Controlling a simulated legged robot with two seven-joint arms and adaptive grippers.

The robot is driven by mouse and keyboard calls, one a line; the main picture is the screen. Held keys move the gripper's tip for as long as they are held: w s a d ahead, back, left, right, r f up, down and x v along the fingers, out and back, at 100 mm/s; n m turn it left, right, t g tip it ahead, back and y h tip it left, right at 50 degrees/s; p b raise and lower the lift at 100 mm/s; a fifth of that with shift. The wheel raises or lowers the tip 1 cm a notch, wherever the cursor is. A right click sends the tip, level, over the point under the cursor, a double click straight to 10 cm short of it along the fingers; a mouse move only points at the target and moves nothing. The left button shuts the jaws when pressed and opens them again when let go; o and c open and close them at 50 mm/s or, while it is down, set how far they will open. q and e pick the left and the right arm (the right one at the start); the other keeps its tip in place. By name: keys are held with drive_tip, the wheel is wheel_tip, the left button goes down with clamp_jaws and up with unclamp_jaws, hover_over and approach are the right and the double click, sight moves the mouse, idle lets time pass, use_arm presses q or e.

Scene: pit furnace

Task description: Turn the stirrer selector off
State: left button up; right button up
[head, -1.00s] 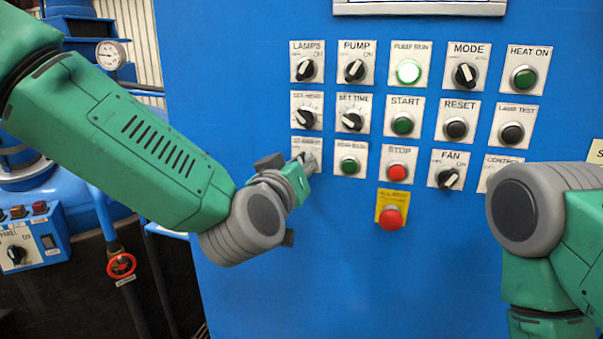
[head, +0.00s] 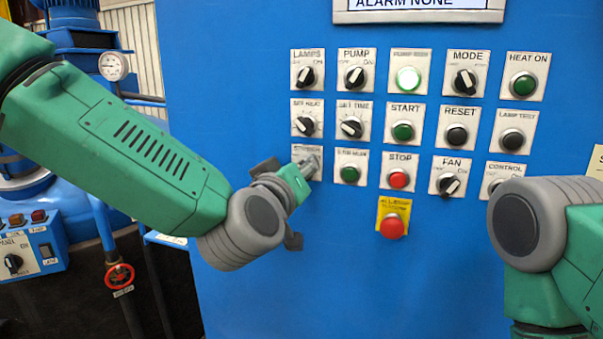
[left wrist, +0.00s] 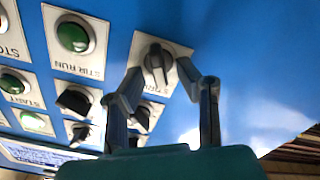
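The stirrer selector (left wrist: 157,62) is a dark grey knob on a light plate on the blue panel. In the left wrist view its grip bar stands nearly upright in the picture. In the head view its plate (head: 301,150) is in the lower left of the control rows, and my fingers mostly hide the knob. My left gripper (left wrist: 158,70) is open, with one finger on each side of the knob; gaps show between fingers and knob, and whether a tip touches cannot be told. In the head view the left gripper (head: 309,164) is at the plate. My right gripper is out of view.
The STIR RUN button (left wrist: 73,36) is beside the selector; it also shows as a green button (head: 350,173). The SET HEAT knob (head: 305,126) is just above. A red emergency button (head: 392,226) sits lower right. The panel below the selector is bare.

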use_arm(q)
drive_tip(key=shift+f, duration=0.2)
drive_tip(key=v, duration=1.2)
drive_tip(key=s+a+f+m+g+y+b, duration=0.1)
drive_tip(key=s+a+f+g+b, duration=0.15)
drive_tip(key=f, duration=0.85)
drive_tip(key=s+a+f+g+b, duration=0.1)
drive_tip(key=a+f+g, duration=0.2)
drive_tip(key=f, duration=0.9)
drive_tip(key=s+a+f+m+g+y+b, duration=0.1)
drive_tip(key=s+a+f+g, duration=0.15)
drive_tip(key=f, duration=0.85)
drive_tip(key=s+a+f+g+y+b, duration=0.1)
drive_tip(key=s+a+f+g, duration=0.3)
drive_tip(key=s+a+f, duration=0.4)
drive_tip(key=s+a+f+m+g+y+b, duration=0.1)
drive_tip(key=s+a+f+g+y+b, duration=0.1)
drive_tip(key=s+a+f, duration=0.6)
drive_tip(key=s+f+g+b, duration=0.1)
drive_tip(key=s+f+g, duration=0.1)
drive_tip(key=s+f, duration=0.3)
drive_tip(key=shift+s+f+g+y+b, duration=0.3)
drive_tip(key=shift+s+f+b, duration=0.05)
drive_tip(key=shift+f, duration=0.3)
